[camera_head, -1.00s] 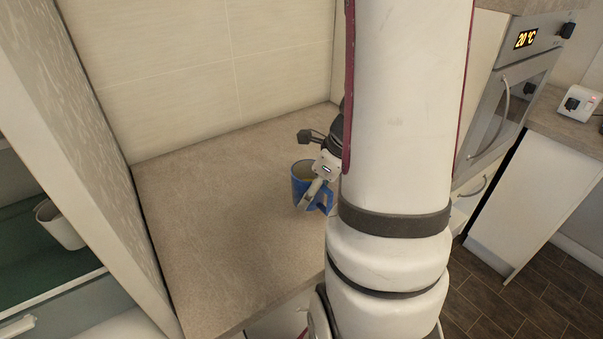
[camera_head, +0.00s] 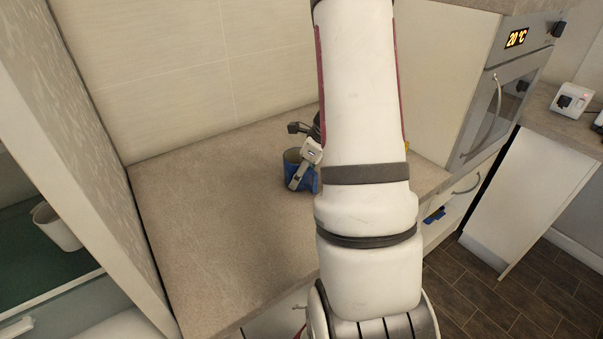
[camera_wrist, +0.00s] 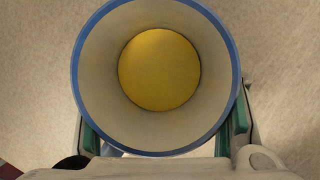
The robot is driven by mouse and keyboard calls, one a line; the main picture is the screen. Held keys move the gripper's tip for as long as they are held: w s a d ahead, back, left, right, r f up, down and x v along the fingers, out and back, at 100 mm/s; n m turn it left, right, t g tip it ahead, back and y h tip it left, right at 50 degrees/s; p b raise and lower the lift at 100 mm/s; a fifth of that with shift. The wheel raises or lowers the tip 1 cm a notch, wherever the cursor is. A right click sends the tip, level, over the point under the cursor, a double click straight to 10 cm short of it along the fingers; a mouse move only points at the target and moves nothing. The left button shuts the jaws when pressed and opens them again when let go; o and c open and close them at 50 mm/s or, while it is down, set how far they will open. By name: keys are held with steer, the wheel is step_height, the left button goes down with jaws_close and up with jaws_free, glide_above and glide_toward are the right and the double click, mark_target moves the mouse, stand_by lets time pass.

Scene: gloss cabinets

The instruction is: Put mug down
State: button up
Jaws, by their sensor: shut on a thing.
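The mug (camera_head: 289,172) is blue outside and stands upright at or just above the counter (camera_head: 215,210); I cannot tell whether its base touches. My gripper (camera_head: 301,172) is shut on it, with a light finger across its near side. In the wrist view I look straight down into the mug (camera_wrist: 103,75), with its blue rim, pale inner wall and a yellow round at the bottom. The green pads of my gripper (camera_wrist: 162,125) press on both sides of it. My arm hides part of the mug and the counter to the right.
A tall cabinet side (camera_head: 95,150) bounds the counter on the left, and a tiled wall (camera_head: 190,70) stands behind. A white cup (camera_head: 57,228) sits on the shelf at far left. An oven (camera_head: 495,95) is at right. The counter left of the mug is clear.

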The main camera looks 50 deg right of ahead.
steer(key=shift+f, duration=0.15)
steer(key=o, duration=1.6)
steer(key=shift+o, duration=0.5)
